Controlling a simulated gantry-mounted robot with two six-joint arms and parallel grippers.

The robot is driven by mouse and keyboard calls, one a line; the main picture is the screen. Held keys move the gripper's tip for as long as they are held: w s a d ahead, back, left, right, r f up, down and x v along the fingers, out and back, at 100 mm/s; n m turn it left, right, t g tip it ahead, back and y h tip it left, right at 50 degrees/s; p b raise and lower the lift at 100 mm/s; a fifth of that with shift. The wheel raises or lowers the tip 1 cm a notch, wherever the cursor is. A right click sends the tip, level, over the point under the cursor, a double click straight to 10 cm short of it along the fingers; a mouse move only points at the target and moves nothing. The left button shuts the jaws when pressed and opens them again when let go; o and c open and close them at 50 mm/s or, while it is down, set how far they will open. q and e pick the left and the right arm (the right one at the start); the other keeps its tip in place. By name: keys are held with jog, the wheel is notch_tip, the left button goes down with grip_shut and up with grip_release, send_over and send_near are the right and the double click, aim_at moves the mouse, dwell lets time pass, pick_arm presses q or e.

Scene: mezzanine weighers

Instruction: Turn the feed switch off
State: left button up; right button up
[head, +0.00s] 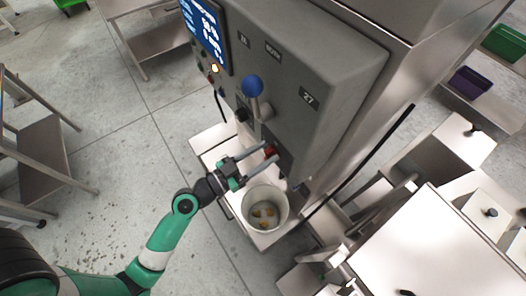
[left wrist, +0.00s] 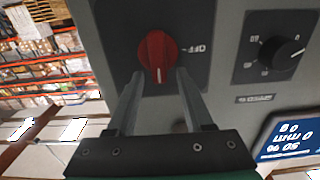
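The feed switch is a red rotary knob (head: 271,150) low on the grey machine's front panel. In the left wrist view the red knob (left wrist: 157,55) sits on a dark plate, its white mark pointing down in the picture, while the upside-down "OFF" label is to its right. My left gripper (head: 261,157) is open at the switch. Its two fingers (left wrist: 160,88) reach up on either side of the knob's lower part, with visible gaps near the tips; I cannot tell whether either finger touches it. My right gripper is not in view.
A black dial (left wrist: 283,54) and a display (left wrist: 290,138) are beside the switch. A blue-ball lever (head: 252,86) sticks out above my gripper.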

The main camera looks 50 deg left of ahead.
aim_at(270, 144)
pick_arm(q)
grip_shut()
jog(key=shift+a+n, duration=0.1)
jog(key=shift+n, duration=0.3)
jog(key=n, duration=0.3)
jog(key=shift+a+f+n+b, duration=0.1)
jog(key=shift+a+n+b, duration=0.2)
jog(key=shift+a+b, duration=0.1)
jog(key=n, duration=0.4)
jog(key=shift+w+a+f, duration=0.1)
jog(key=shift+a+f, duration=0.1)
jog(key=shift+a, duration=0.2)
jog(key=n, duration=0.5)
jog(key=shift+a+f, duration=0.3)
jog(key=shift+f, duration=0.1)
jog(key=n, duration=0.2)
jog(key=f+n, duration=0.1)
jog(key=n, duration=0.1)
jog(key=shift+a+n, duration=0.1)
jog(key=shift+n, duration=0.2)
jog(key=shift+o, duration=0.4)
grip_release()
